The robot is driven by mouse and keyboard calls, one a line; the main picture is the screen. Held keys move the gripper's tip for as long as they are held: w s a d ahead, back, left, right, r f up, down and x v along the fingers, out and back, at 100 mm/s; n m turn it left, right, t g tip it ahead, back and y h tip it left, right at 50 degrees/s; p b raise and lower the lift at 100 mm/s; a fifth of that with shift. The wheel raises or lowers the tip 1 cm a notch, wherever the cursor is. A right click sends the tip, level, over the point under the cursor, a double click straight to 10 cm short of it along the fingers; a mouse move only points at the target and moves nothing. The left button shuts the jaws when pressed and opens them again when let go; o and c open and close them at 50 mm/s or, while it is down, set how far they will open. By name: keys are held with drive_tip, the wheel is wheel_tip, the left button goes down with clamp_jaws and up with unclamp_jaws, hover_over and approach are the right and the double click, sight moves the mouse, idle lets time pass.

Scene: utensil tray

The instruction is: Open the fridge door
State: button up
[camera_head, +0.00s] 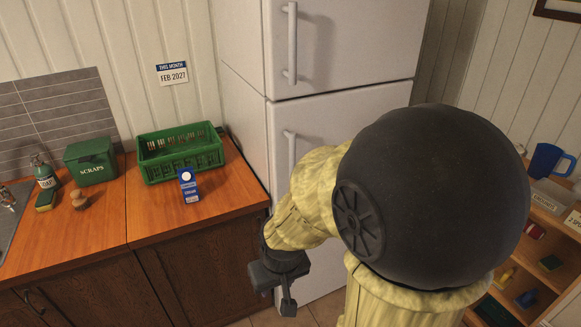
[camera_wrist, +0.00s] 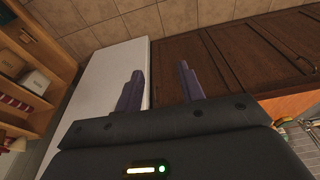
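The white fridge (camera_head: 245,130) stands at the middle of the head view, right of the counter. Its upper door (camera_head: 345,40) and lower door (camera_head: 345,110) look shut. Each has a vertical white handle on its left side: the upper handle (camera_head: 291,42) and the lower handle (camera_head: 290,150), whose lower part is near my arm. My gripper (camera_head: 288,290) hangs low in front of the lower door, pointing down, left of my elbow. In the wrist view, the two fingers of my gripper (camera_wrist: 160,92) are apart with nothing between them. The fridge front (camera_wrist: 105,75) shows as a white panel behind the left finger.
Dark cabinets (camera_head: 110,300) lie below. A shelf (camera_head: 545,240) with a blue mug (camera_head: 545,160) stands at right. Tiled floor is free.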

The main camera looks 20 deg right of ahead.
drive_tip(key=n+t+y+b, duration=0.2)
drive_tip(key=n+t+y, duration=0.15)
drive_tip(key=t, duration=1.15)
approach(292, 168)
drive_tip(key=s+d, duration=0.3)
drive_tip(key=s, duration=0.3)
drive_tip(key=shift+s+a+f+m+y, duration=0.15)
drive_tip(key=shift+a+f+m+y, duration=0.1)
drive_tip(key=shift+f+m, duration=0.15)
drive_tip(key=p+x, duration=0.4)
drive_tip(key=x, duration=1.3)
drive_tip(key=shift+w+a+p, duration=0.1)
drive_tip(key=shift+w+p, duration=0.15)
drive_tip(key=shift+p, duration=0.15)
